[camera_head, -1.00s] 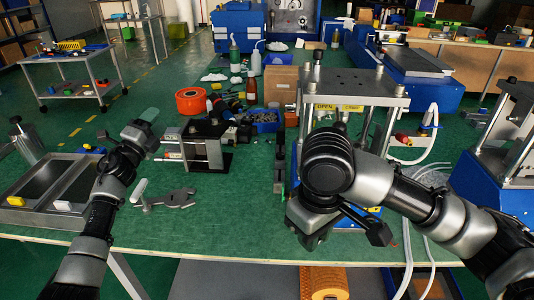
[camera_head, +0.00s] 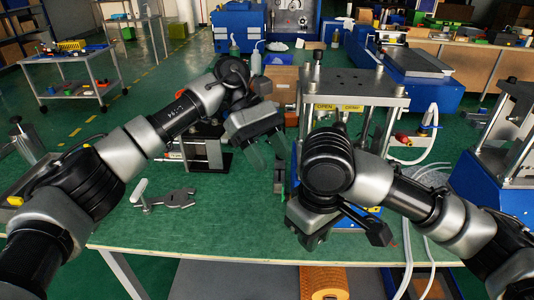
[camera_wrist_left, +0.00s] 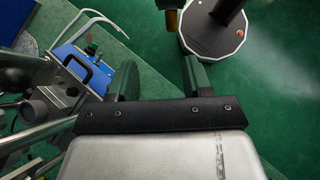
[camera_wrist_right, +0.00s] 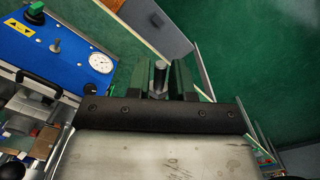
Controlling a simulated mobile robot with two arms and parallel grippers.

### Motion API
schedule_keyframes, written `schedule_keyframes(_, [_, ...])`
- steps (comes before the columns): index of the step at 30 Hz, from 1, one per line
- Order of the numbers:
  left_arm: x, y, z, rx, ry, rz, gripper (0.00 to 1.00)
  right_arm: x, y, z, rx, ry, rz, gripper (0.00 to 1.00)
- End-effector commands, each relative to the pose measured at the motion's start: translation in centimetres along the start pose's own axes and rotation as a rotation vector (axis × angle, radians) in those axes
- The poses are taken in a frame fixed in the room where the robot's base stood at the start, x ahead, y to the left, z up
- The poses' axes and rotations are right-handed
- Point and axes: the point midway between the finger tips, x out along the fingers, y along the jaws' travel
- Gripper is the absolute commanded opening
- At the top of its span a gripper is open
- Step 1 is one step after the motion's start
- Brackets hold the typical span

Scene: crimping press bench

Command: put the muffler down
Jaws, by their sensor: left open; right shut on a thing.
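My right gripper (camera_wrist_right: 162,84) is shut on a small grey metal cylinder, which looks like the muffler (camera_wrist_right: 160,74), upright between its fingers in the right wrist view. In the head view my right gripper (camera_head: 314,238) is in front of the press, and the muffler cannot be made out there. My left gripper (camera_head: 265,152) is open over the middle of the green bench, left of my right gripper. In the left wrist view its fingers (camera_wrist_left: 162,78) are wide apart with nothing between them.
A press (camera_head: 355,88) with an "OPEN" label stands behind my right arm. Its blue panel (camera_wrist_right: 62,50) carries a gauge (camera_wrist_right: 101,62). A grey metal fixture (camera_head: 201,152) and a flat grey tool (camera_head: 172,198) are on the bench's left. The front middle of the bench (camera_head: 225,225) is clear.

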Motion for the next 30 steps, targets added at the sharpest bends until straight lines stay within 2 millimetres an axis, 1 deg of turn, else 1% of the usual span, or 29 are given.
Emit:
schedule_keyframes(5, [0.7,-0.7,-0.1,0.032,0.036,-0.059,0.50,0.0,0.0,0.0,0.000,0.000,0.000,0.00])
schedule_keyframes(8, [1.9,-0.8,-0.2,0.033,0.035,-0.061,0.50,0.0,0.0,0.0,0.000,0.000,0.000,0.00])
schedule_keyframes(15, [6.5,-1.0,-0.3,0.032,0.033,-0.059,0.50,0.0,0.0,0.0,0.000,0.000,0.000,0.00])
schedule_keyframes(21, [9.9,-1.2,-0.4,0.031,0.033,-0.058,0.50,0.0,0.0,0.0,0.000,0.000,0.000,0.00])
schedule_keyframes(25, [11.2,-1.2,-0.4,0.030,0.034,-0.056,0.50,0.0,0.0,0.0,0.000,0.000,0.000,0.00])
schedule_keyframes(30, [12.0,-1.3,-0.5,0.030,0.033,-0.055,0.50,0.0,0.0,0.0,0.000,0.000,0.000,0.00])
